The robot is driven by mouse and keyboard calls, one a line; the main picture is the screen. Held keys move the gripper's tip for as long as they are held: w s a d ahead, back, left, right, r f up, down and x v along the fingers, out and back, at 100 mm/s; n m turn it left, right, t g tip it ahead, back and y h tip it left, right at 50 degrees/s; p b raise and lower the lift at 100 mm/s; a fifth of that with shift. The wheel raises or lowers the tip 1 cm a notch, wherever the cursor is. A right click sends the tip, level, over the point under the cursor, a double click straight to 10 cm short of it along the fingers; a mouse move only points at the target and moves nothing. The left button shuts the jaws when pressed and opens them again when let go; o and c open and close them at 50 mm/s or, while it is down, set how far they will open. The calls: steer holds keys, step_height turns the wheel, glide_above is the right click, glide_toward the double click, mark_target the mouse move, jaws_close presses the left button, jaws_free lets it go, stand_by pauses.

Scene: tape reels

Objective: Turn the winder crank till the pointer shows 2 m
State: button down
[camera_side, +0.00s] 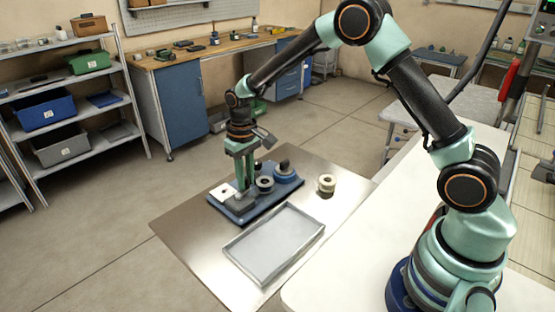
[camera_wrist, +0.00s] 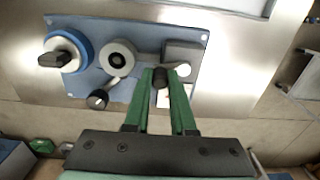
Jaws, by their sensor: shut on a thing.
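The winder's blue base plate (camera_side: 262,200) lies on the metal sheet and also shows in the wrist view (camera_wrist: 140,28). My gripper (camera_side: 243,188) points down over its left part. In the wrist view my gripper (camera_wrist: 160,82) has its green fingers shut on the dark crank handle (camera_wrist: 160,76). A grey block (camera_wrist: 184,50) and a pale round piece (camera_wrist: 183,70) are just right of the handle. A white card (camera_wrist: 176,96) is partly hidden by a finger; a white face (camera_side: 222,192) shows in the side view. The pointer and its reading cannot be made out.
On the plate are a grey reel (camera_wrist: 117,57), a blue-and-white reel with a dark knob (camera_wrist: 64,52) and a small black knob (camera_wrist: 97,100). An empty grey tray (camera_side: 274,243) lies in front.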

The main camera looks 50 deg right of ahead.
steer(key=shift+s+a, duration=0.1)
steer(key=shift+s, duration=0.3)
steer(key=shift+s+a, duration=0.25)
steer(key=shift+s, duration=0.35)
steer(key=shift+s+a, duration=0.4)
steer(key=shift+s, duration=0.1)
